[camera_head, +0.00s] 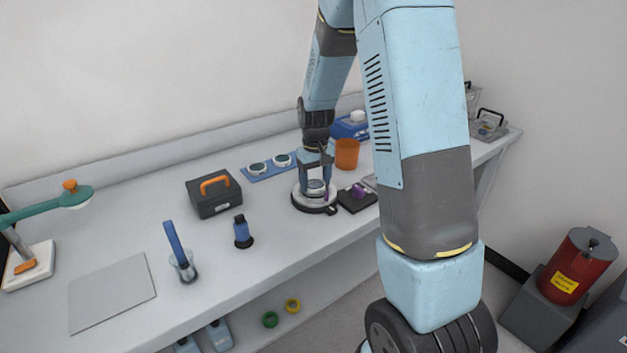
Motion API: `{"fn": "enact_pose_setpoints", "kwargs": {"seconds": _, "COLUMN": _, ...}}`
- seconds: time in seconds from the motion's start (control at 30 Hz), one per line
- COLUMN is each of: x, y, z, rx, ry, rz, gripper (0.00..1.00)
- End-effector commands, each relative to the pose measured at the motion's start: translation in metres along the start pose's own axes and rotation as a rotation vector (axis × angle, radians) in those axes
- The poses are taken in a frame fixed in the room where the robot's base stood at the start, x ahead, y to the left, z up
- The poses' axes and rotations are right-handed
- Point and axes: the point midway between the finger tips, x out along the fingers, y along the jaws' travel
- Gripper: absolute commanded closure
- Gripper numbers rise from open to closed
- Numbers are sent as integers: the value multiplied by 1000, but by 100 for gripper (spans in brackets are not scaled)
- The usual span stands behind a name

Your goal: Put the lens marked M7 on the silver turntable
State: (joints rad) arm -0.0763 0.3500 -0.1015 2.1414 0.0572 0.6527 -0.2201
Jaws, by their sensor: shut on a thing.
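My gripper (316,184) points down over the silver turntable (301,203) near the right part of the bench. It is shut on a small pale round piece, which looks like a lens (316,187), low over or touching the turntable's top; I cannot tell which. No M7 mark can be read at this size. Two other round, lens-like pieces, one on the left (258,168) and one on the right (282,160), lie on a blue mat (246,173) behind and left of the turntable. My fingers partly hide the held piece and the turntable.
A dark plate with a purple piece (358,190) sits right of the turntable, and an orange cup (347,153) stands behind it. The bench front between bottle and turntable is clear.

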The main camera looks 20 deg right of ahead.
Motion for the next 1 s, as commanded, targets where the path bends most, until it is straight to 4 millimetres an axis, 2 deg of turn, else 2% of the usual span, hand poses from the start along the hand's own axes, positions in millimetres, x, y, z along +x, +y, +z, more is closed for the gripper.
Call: {"fn": "enact_pose_setpoints", "kwargs": {"seconds": 1.0, "x": 11, "y": 0, "z": 0, "rx": 0, "ry": -2, "rz": 0, "gripper": 71}}
